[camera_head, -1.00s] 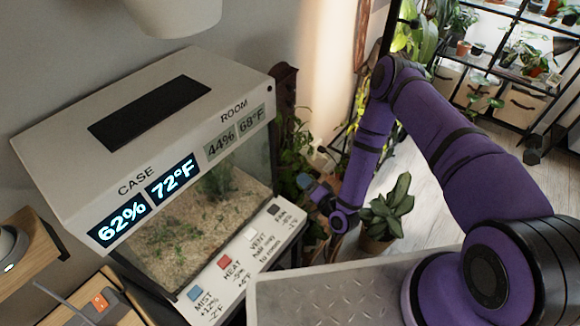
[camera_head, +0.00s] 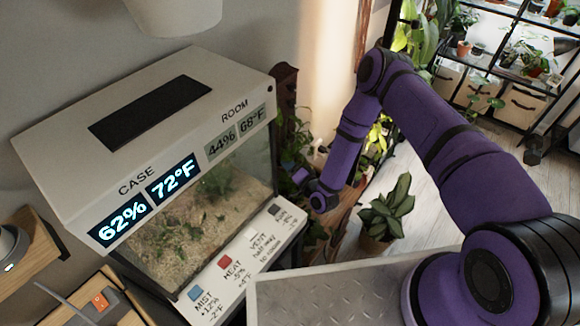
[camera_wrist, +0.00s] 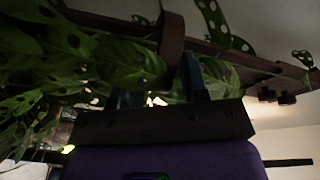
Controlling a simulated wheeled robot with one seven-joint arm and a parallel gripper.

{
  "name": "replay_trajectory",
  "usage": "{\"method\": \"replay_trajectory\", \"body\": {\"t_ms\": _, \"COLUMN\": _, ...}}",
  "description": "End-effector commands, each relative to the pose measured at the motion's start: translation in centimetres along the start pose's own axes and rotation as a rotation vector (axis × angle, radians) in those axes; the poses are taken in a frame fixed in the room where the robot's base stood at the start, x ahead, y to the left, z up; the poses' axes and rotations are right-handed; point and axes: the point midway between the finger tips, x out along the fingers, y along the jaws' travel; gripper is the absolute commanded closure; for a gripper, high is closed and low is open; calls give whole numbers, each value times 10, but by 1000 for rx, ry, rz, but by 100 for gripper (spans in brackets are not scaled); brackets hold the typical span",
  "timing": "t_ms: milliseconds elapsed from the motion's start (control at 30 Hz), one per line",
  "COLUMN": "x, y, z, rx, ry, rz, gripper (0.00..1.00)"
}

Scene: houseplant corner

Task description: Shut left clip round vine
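My gripper (camera_head: 297,175) is at the foliage right of the glass case. In the wrist view my gripper (camera_wrist: 158,88) shows two bluish fingers standing apart, with leaves behind the gap. A leafy vine with holed leaves (camera_wrist: 110,66) fills the left and middle of that view. A dark brown curved band (camera_wrist: 172,38) stands at a long brown plank just beyond the fingers; I cannot tell if it is the left clip or whether it touches them. Two small dark pieces (camera_wrist: 276,97) sit by the plank at right; what they are is unclear.
The long brown plank (camera_wrist: 262,66) crosses the wrist view on a slant. The glass case (camera_head: 205,205) with a white control panel stands left of my arm. A potted plant (camera_head: 388,210) is on the floor at right. A black shelf (camera_head: 505,62) stands at the back right.

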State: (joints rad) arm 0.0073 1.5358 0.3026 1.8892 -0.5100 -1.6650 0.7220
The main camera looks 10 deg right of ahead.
Motion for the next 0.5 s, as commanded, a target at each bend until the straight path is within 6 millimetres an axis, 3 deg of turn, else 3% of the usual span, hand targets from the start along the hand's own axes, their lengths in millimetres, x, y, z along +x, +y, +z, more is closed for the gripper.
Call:
{"method": "replay_trajectory", "body": {"t_ms": 33, "x": 0, "y": 0, "z": 0, "rx": 0, "ry": 0, "rz": 0, "gripper": 72}}
{"method": "replay_trajectory", "body": {"t_ms": 167, "x": 0, "y": 0, "z": 0, "rx": 0, "ry": 0, "rz": 0, "gripper": 100}}
{"method": "replay_trajectory", "body": {"t_ms": 500, "x": 1, "y": 3, "z": -6, "rx": -3, "ry": -75, "rz": -36, "gripper": 100}}
